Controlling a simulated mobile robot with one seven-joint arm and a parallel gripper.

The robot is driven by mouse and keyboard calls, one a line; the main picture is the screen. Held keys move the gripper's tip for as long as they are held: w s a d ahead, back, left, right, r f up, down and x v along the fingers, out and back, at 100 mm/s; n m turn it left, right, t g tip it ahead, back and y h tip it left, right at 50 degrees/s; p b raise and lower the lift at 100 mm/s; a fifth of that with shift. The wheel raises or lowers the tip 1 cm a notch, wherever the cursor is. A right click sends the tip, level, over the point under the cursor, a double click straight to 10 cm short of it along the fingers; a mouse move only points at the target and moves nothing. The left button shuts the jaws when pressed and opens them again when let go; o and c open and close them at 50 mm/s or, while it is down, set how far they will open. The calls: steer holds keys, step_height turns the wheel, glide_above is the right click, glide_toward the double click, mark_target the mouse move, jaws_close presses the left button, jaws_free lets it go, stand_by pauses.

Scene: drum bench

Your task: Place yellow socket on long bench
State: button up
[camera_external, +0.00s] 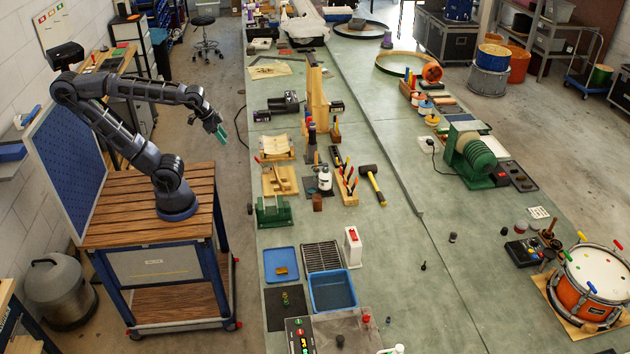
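My gripper (219,132), with green fingertips, hangs in the air left of the long bench, above the gap between the wooden cart and the bench. It is too small to tell whether its fingers are apart or hold anything. The long green-topped bench (395,290) runs from front to back. I cannot pick out the yellow socket for certain. A small yellowish-brown piece (282,271) lies on a blue tray (272,255) at the bench's left edge. Tiny yellow-green pieces (286,298) lie on a dark mat in front of it.
A mallet (373,186), tool racks and a green vise (272,212) crowd the bench farther back. An orange drum (590,285) stands right. The middle front is mostly clear.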

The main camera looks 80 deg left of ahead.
mark_target(285, 297)
steer(key=w+d+f+m+t+h, duration=0.2)
steer(key=w+d+f, duration=0.3)
steer(key=w+d, duration=0.55)
steer(key=w+d+f+m+t+h, duration=0.1)
steer(key=w+d+f+m+h, duration=0.15)
steer(key=w+d+f, duration=0.8)
steer(key=s+d+f+m+h, duration=0.1)
steer(key=s+d+f, duration=0.2)
steer(key=d, duration=0.6)
steer(key=s+d+f+m+t+h, duration=0.1)
steer(key=s+d+f, duration=0.3)
steer(key=d, duration=0.6)
steer(key=s+d+f+m+h, duration=0.2)
steer(key=s+d+f, duration=0.2)
steer(key=d+f, duration=0.3)
steer(key=shift+s+d+h, duration=0.1)
steer(key=shift+d+h, duration=0.15)
steer(key=shift+d, duration=1.25)
steer(key=shift+t, duration=0.3)
steer(key=x, duration=1)
steer(key=shift+w+f, duration=0.15)
steer(key=shift+w, duration=0.1)
jaws_close()
